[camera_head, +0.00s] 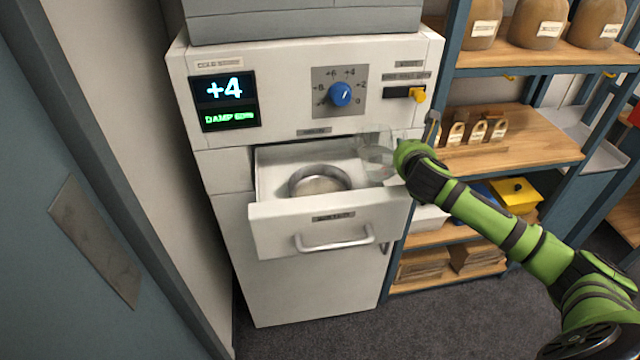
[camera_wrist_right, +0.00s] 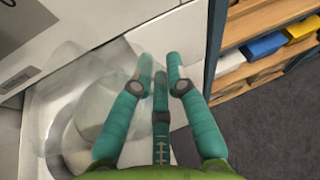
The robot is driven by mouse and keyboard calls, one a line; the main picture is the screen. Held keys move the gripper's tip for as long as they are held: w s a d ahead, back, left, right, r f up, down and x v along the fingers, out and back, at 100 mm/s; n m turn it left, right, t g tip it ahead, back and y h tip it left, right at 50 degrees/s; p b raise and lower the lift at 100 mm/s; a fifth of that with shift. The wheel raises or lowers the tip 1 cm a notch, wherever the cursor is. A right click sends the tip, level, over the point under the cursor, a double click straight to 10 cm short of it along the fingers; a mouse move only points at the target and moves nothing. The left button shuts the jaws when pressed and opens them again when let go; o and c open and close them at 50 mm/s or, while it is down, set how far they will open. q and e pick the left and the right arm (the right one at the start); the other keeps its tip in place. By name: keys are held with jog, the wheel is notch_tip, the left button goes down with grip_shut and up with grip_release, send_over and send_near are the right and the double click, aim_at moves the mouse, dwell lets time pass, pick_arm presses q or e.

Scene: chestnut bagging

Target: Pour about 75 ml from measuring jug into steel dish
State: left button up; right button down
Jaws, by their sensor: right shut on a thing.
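The clear measuring jug (camera_head: 375,152) is held over the right end of an open white drawer (camera_head: 282,226). My right gripper (camera_head: 402,152) is shut on it from the right. In the right wrist view, the see-through jug (camera_wrist_right: 92,105) lies left of the gripper's green fingers (camera_wrist_right: 160,78). Its exact tilt and its water level are hard to tell. The round steel dish (camera_head: 320,181) sits inside the drawer, left of and below the jug. I see no stream between jug and dish. My left gripper is in neither view.
The drawer belongs to a white cabinet with a display reading +4 and DAMP (camera_head: 225,101), and a blue dial (camera_head: 341,94). The cabinet face rises just behind the jug. A shelf unit (camera_head: 510,142) with sacks, tags and a yellow box (camera_head: 514,195) stands at right.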

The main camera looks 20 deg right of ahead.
aim_at(392, 150)
jog(key=shift+w+a+r+n+h, duration=0.35)
jog(key=shift+a+r+n+h, duration=0.3)
jog(key=shift+a, duration=0.2)
jog(key=shift+w+a+f+n+h, duration=0.2)
jog(key=shift+a+n, duration=0.1)
jog(key=shift+a, duration=0.1)
jog(key=shift+w+a+f+n+h, duration=0.15)
jog(key=shift+a+n, duration=0.1)
jog(key=shift+a, duration=0.15)
jog(key=shift+a+r+n, duration=0.25)
jog(key=shift+a+n, duration=0.05)
jog(key=shift+n, duration=0.2)
jog(key=shift+w+a+r+n+h, duration=0.2)
jog(key=shift+a+r+n+h, duration=0.25)
jog(key=shift+n+h, duration=0.3)
jog(key=shift+w+a+n+h, duration=0.1)
jog(key=shift+a+n+h, duration=0.15)
jog(key=shift+a+n, duration=0.3)
dwell(1.2)
